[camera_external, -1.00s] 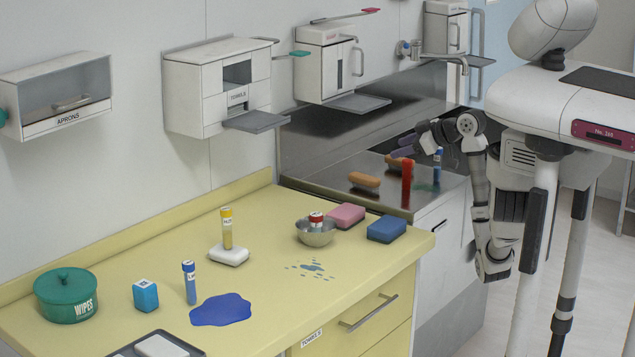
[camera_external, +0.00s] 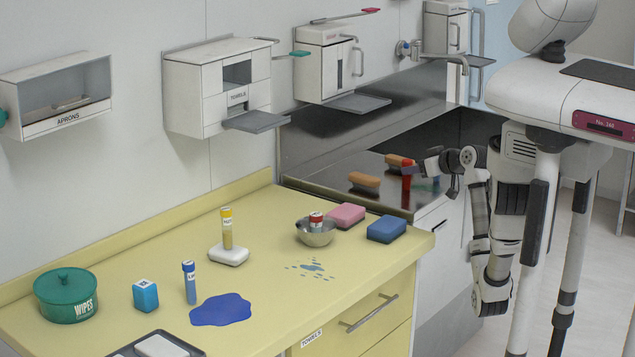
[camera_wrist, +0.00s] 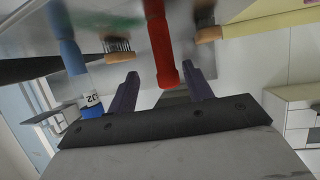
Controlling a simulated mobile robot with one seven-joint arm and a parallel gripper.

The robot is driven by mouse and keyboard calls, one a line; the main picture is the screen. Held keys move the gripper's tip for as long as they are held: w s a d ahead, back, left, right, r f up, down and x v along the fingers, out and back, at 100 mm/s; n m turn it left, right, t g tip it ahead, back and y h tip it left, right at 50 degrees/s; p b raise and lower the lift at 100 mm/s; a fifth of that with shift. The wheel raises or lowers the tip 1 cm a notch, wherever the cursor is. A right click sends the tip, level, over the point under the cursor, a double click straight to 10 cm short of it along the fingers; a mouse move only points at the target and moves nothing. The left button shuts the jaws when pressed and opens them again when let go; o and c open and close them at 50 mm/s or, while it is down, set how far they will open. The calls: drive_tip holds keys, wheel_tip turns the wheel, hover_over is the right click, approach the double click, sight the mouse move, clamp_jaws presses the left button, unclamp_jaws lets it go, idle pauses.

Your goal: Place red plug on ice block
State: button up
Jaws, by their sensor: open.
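A red upright cylinder, which looks like the red plug (camera_external: 406,185), stands on the steel counter. In the wrist view the red plug (camera_wrist: 160,45) shows between my two purple fingers, with gaps on both sides. My gripper (camera_external: 413,170) is open at the plug; it also shows in the wrist view (camera_wrist: 163,75). Contact with the plug cannot be made out. A small blue cube with a label (camera_external: 146,295), possibly the ice block, sits on the yellow counter at the left; its label is too small to read.
A blue tube (camera_wrist: 66,45) stands beside the plug. Brushes (camera_external: 364,180) lie nearby. The yellow counter holds a bowl (camera_external: 316,235) with a red-capped tube, sponges (camera_external: 386,229), a yellow-capped tube on a white block (camera_external: 229,255), a blue-capped tube (camera_external: 190,283), a blue puddle (camera_external: 221,310) and a green tub (camera_external: 67,309).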

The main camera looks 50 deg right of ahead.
drive_tip(key=shift+a+p+x, duration=0.2)
drive_tip(key=shift+p+x, duration=0.4)
drive_tip(key=shift+x, duration=0.75)
drive_tip(key=shift+a+p+x, duration=0.2)
drive_tip(key=shift+p+x, duration=0.35)
drive_tip(key=shift+x, duration=0.85)
drive_tip(key=c, duration=1.1)
drive_tip(key=shift+r, duration=0.1)
wheel_tip(320, 180, up, 20)
drive_tip(key=b, duration=0.2)
